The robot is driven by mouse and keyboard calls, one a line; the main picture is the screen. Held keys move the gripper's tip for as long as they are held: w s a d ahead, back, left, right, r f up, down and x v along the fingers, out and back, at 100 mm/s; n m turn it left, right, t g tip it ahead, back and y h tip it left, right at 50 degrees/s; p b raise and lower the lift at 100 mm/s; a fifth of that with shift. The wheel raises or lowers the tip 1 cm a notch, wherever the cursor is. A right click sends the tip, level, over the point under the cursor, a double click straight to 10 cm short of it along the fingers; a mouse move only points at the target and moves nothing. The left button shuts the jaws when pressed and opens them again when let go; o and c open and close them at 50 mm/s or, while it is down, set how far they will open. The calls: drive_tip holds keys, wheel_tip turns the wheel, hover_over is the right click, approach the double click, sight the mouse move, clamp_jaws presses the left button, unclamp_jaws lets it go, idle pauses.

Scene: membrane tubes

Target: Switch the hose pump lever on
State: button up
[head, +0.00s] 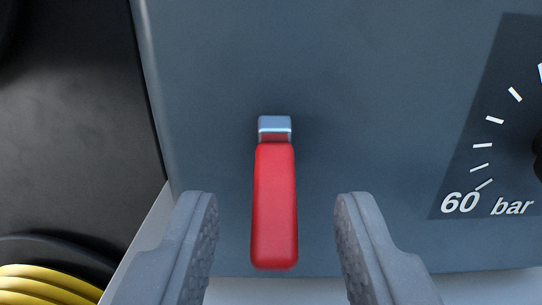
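The hose pump lever (274,210) has a red handle on a short shiny metal piece (275,128), set on a blue-grey panel (330,60). The handle points down in the head view. My gripper (276,205) is open, with one grey finger on each side of the handle. Clear gaps show between both fingers and the handle, and nothing is held.
A dark gauge face (500,150) marked "60 bar" is on the panel at the right. Left of the panel is a dark surface (80,130). A yellow coiled hose (40,287) shows at the bottom left.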

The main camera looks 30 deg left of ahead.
sight(275, 183)
drive_tip(key=shift+w+a+r, duration=0.1)
drive_tip(key=shift+w+a, duration=0.15)
drive_tip(key=shift+w, duration=0.15)
drive_tip(key=shift+w+a, duration=0.3)
drive_tip(key=shift+w, duration=0.2)
drive_tip(key=shift+w+a, duration=0.15)
drive_tip(key=shift+w, duration=0.15)
clamp_jaws()
